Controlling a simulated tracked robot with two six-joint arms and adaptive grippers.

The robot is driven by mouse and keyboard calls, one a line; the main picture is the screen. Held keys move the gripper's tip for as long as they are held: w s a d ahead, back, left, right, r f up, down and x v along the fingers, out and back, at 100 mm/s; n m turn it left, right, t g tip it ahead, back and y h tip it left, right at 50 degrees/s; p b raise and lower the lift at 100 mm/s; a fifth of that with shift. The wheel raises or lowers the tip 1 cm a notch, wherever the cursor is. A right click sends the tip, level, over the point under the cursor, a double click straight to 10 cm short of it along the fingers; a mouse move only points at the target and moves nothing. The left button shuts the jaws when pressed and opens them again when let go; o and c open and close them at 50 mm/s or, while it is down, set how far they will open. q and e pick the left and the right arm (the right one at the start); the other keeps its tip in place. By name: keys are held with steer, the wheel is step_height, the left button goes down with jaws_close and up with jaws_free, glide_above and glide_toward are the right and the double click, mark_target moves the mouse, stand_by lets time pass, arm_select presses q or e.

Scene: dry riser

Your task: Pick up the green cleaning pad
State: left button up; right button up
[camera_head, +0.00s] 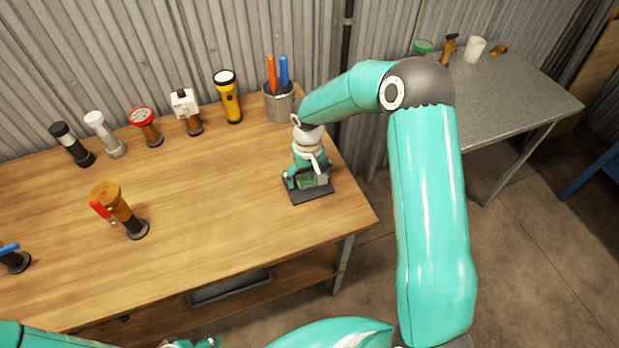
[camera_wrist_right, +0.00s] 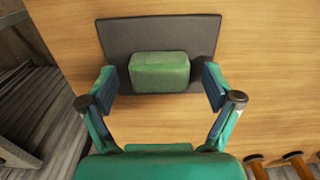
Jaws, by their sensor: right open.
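The green cleaning pad (camera_wrist_right: 160,72) is a small block lying on a dark flat mat (camera_wrist_right: 118,36) on the wooden table. In the head view the pad (camera_head: 306,182) is partly hidden by my right gripper (camera_head: 307,178), and the mat (camera_head: 312,197) lies near the table's right end. In the right wrist view my right gripper (camera_wrist_right: 160,85) is open, with one finger on each side of the pad and a small gap at both sides. My left gripper (camera_head: 195,344) barely shows at the bottom edge of the head view; its jaws cannot be made out.
A grey cup (camera_head: 279,103) with orange and blue handles stands behind the gripper. A yellow flashlight (camera_head: 230,98) and several fittings line the wall. A brass valve (camera_head: 118,207) stands front left. A grey table (camera_head: 510,97) is at the right. The middle of the wooden table is clear.

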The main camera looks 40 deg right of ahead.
mark_target(308, 177)
steer(key=c, duration=1)
steer(key=shift+r, duration=0.15)
step_height(308, 177, up, 20)
steer(key=shift+f+b, duration=0.1)
steer(key=shift+b, duration=0.55)
